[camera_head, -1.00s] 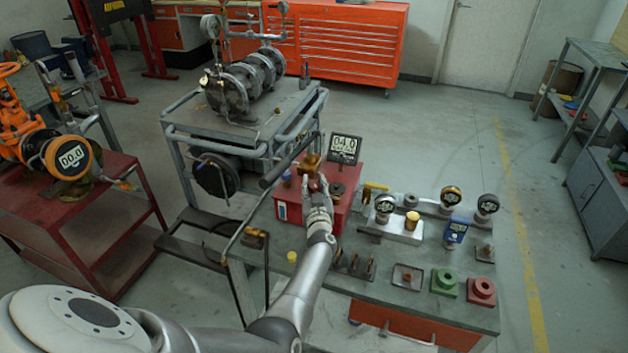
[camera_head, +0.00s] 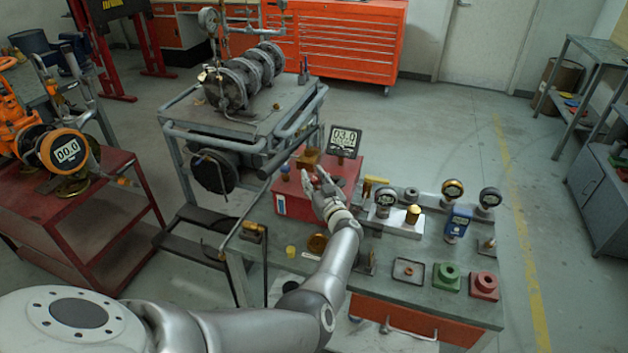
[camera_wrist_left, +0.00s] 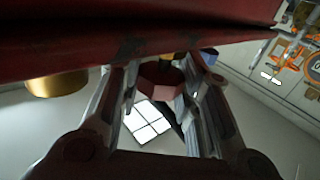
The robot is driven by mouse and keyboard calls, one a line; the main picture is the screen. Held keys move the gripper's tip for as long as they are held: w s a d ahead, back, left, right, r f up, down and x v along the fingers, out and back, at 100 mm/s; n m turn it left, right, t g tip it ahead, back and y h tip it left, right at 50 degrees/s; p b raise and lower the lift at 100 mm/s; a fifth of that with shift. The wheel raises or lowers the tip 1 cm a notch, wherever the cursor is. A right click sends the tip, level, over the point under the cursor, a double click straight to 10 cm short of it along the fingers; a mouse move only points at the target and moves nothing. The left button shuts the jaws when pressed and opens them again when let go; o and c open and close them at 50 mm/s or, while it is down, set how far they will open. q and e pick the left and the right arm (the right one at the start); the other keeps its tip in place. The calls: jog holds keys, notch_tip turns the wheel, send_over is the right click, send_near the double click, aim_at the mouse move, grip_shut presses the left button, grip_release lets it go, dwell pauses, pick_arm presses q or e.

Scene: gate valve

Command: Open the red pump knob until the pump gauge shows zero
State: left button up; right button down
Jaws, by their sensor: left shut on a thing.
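The red pump (camera_head: 290,203) is a red box on the grey workbench. Its gauge (camera_head: 345,141) is a dark square display on top that seems to read 03.0. My left gripper (camera_head: 318,176) reaches over the top of the pump. In the left wrist view the red knob (camera_wrist_left: 162,80) sits between its two fingers, and the gripper is shut on it. In the head view the knob is mostly hidden by the fingers. My right gripper is in neither view.
Dial gauges (camera_head: 384,200) on a metal block stand right of the pump. A green block (camera_head: 446,278) and a red block (camera_head: 484,286) lie at the bench's front right. A black handle bar (camera_head: 285,157) slants close left of the gripper. A flanged pipe assembly (camera_head: 245,80) stands behind.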

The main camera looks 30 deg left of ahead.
pick_arm(q)
jog(key=o, duration=1)
